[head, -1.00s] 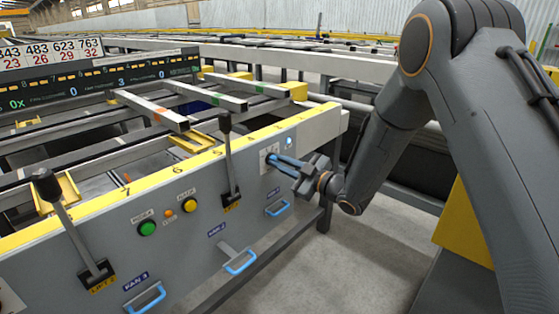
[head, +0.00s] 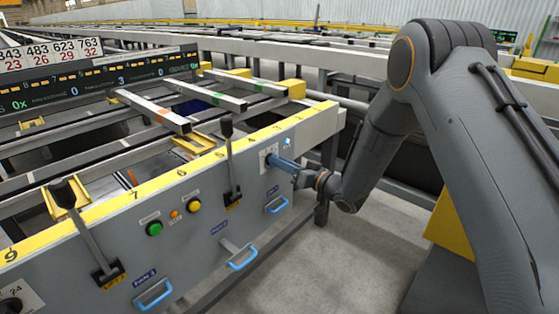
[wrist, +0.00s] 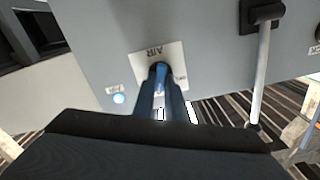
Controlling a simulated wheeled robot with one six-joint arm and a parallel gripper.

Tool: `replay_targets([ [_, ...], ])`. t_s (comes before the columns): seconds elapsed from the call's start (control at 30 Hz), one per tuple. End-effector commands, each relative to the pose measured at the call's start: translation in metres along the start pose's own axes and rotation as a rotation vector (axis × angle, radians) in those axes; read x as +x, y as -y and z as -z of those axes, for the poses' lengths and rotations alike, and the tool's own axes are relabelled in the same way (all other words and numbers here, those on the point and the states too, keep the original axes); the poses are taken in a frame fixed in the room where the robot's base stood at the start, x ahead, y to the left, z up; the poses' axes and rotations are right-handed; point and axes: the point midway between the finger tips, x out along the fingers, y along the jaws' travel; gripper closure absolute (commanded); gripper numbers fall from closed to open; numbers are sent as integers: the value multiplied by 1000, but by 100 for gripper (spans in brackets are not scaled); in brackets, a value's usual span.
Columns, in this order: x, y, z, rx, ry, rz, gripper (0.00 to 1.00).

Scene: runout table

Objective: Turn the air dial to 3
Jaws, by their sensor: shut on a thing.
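The air dial (wrist: 160,68) sits on a small white plate marked AIR (wrist: 146,56) on the grey front panel. In the head view the plate (head: 264,155) shows near the panel's right end, with the dial mostly hidden by my fingers. My gripper (head: 273,160) reaches it from the right, its blue fingers straight against the panel. In the wrist view my gripper (wrist: 160,78) is shut on the dial, one finger on each side. The plate's numbers are too small or covered to read, so the dial's setting cannot be told.
A lit round lamp (head: 287,141) is beside the plate. A black-knobbed lever (head: 228,155) stands to the left, with a second lever (head: 80,222) farther left. Blue drawer handles (head: 277,205) stick out below. Green (head: 154,228) and yellow (head: 194,206) buttons are on the panel.

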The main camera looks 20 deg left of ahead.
Motion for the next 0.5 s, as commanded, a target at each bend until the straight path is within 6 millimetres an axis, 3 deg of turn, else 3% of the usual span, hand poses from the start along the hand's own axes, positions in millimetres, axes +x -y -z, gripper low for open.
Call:
replay_targets([
  [0.5,-1,-2,-2,452,3,-2,100],
])
